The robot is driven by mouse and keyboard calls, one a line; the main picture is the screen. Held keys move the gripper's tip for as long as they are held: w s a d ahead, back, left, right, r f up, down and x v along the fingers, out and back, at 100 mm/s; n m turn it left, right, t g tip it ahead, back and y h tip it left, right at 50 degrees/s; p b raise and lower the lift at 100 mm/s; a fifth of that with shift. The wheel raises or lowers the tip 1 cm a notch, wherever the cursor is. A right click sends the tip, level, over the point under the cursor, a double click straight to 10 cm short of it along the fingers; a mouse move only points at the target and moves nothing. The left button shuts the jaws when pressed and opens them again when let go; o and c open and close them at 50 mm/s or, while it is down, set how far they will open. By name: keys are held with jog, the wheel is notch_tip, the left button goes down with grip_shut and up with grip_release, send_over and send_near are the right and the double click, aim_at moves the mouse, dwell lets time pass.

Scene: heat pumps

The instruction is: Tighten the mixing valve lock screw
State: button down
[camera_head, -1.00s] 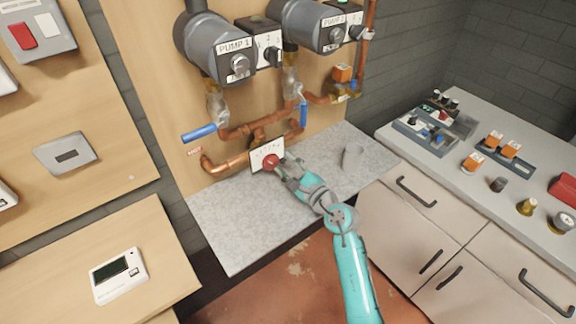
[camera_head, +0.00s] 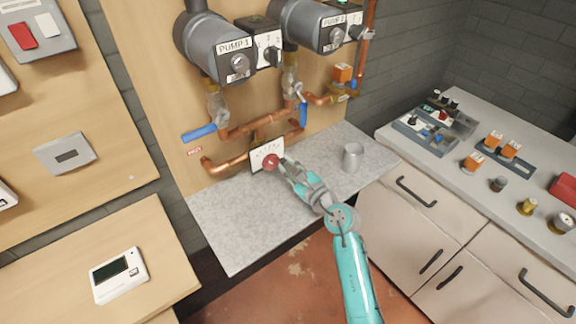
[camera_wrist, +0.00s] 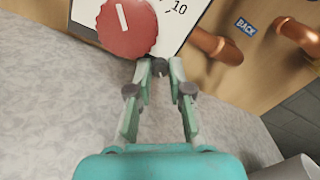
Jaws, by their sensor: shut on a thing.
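The mixing valve has a red knob (camera_head: 271,161) with a white pointer line, in front of a white scale plate (camera_head: 262,150). In the wrist view the knob (camera_wrist: 127,28) is at the top, with the number 10 on the plate (camera_wrist: 184,15) to its right. My gripper (camera_head: 282,161) reaches the knob's lower right side in the head view. In the wrist view my gripper (camera_wrist: 159,69) has its fingertips close together, shut on a small dark lock screw (camera_wrist: 159,65) just below the knob. The fingertips mostly hide the screw.
Copper pipes (camera_head: 240,129) and blue-handled valves (camera_head: 199,133) are above and behind the plate. A grey cup (camera_head: 352,157) stands on the speckled counter (camera_head: 240,220), right of my gripper. The counter's front left is clear. A worktop with parts (camera_head: 480,190) is at right.

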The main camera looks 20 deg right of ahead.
jog(key=c, duration=1.1)
grip_release()
jog(key=shift+s, duration=0.1)
jog(key=v, duration=1.1)
jog(key=shift+s+d, duration=0.15)
jog(key=shift+s, duration=0.2)
